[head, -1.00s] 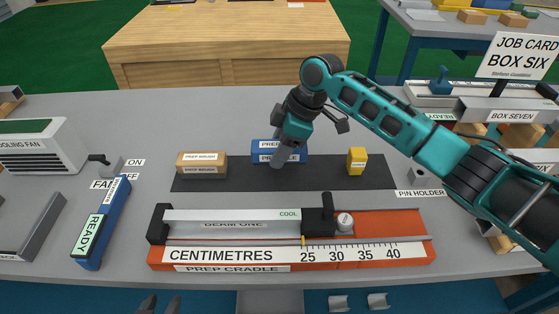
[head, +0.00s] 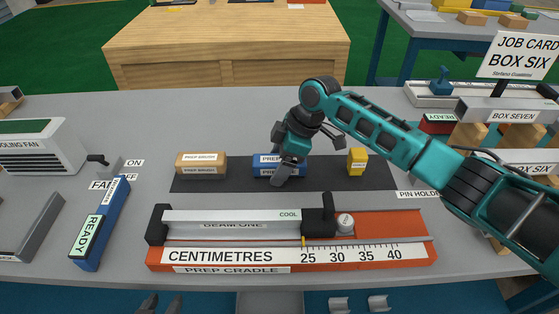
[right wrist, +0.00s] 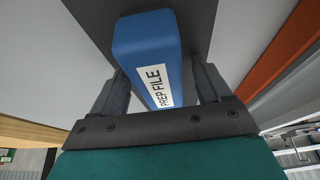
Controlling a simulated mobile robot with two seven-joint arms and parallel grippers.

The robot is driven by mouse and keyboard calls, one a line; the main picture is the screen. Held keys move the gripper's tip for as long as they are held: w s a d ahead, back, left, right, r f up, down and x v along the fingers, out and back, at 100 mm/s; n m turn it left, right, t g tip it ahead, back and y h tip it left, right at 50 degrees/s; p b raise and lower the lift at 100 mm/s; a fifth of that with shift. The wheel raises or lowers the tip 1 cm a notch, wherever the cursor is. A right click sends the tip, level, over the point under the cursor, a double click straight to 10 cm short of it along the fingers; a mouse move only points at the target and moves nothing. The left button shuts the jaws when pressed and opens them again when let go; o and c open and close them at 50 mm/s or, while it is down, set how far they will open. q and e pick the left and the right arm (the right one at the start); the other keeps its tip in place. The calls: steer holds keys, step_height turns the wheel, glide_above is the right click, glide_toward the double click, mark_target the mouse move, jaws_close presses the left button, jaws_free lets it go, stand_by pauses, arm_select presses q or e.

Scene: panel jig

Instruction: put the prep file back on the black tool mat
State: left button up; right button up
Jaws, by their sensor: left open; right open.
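The prep file (head: 264,171) is a blue block with white labels. It rests on the black tool mat (head: 330,178), between a tan prep brush block (head: 201,164) and a small yellow block (head: 357,162). My right gripper (head: 282,174) is at the file, its fingers open on either side of it. In the right wrist view the file (right wrist: 147,50) stands between the open fingers (right wrist: 160,92), its label readable. The gripper hides part of the file in the head view. Only the fingertips of my left gripper (head: 160,304) show at the bottom edge; they are apart and empty.
An orange prep cradle (head: 420,256) with a centimetre scale and a beam lies in front of the mat. A blue READY block (head: 100,225) and a cooling fan (head: 42,147) are at the left. The bench behind the mat is clear.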

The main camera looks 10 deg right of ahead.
steer(key=w+p+v, duration=0.1)
steer(key=v, duration=1.1)
steer(key=shift+s+r, duration=0.2)
steer(key=shift+s, duration=0.25)
